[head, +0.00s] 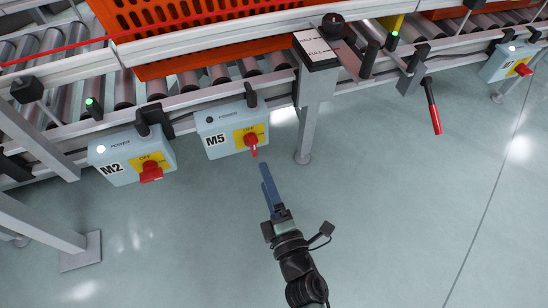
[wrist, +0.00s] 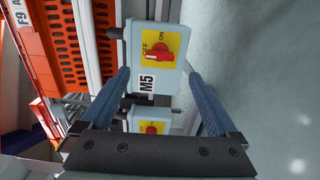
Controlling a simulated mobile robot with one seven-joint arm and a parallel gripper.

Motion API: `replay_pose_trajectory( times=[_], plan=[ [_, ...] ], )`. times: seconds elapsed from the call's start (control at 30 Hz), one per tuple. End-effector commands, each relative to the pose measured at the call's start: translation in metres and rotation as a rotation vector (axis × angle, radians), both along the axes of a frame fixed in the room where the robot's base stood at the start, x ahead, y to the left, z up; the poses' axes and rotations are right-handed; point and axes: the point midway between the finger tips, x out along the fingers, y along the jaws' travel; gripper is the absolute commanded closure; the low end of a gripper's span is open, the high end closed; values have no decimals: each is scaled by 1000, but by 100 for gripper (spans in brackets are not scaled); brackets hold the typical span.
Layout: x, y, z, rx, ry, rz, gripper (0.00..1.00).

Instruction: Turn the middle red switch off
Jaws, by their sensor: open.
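The middle switch box, M5 (head: 218,142), is pale blue with a yellow plate and a red switch (head: 253,146). Its handle stands upright in the head view, in line with the OFF mark, and its power lamp (head: 209,120) looks dark. In the wrist view the red switch (wrist: 160,57) lies lengthwise towards OFF, with ON to its side. My gripper (head: 266,179) is open and empty, just below and in front of the M5 switch, apart from it. In the wrist view my gripper (wrist: 160,74) has its blue fingers spread wide, with box M5 (wrist: 168,86) beyond them.
Box M2 (head: 130,175) is left of M5, with a lit lamp and its red handle (head: 151,172) crosswise. Another switch box (head: 497,66) is far right. A roller conveyor with an orange tote (head: 205,62) runs behind. A grey support leg (head: 310,125) stands right of M5. The floor in front is clear.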

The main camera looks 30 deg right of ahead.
Motion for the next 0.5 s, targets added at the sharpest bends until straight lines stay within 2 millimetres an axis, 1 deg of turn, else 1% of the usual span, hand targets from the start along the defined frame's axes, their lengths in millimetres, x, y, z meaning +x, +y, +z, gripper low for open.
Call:
replay_pose_trajectory(
  times=[0.03, 0.1, 0.2, 0.33, 0.5],
  plan=[
    [-12, 2, 2, 2, 5, -2, 5],
    [-25, 4, 2, 1, 4, -1, 5],
    [-38, 7, 1, 1, 3, -1, 5],
    [-48, 9, 1, 0, 1, 0, 5],
    [-51, 9, 0, 0, -1, 0, 5]
  ],
)
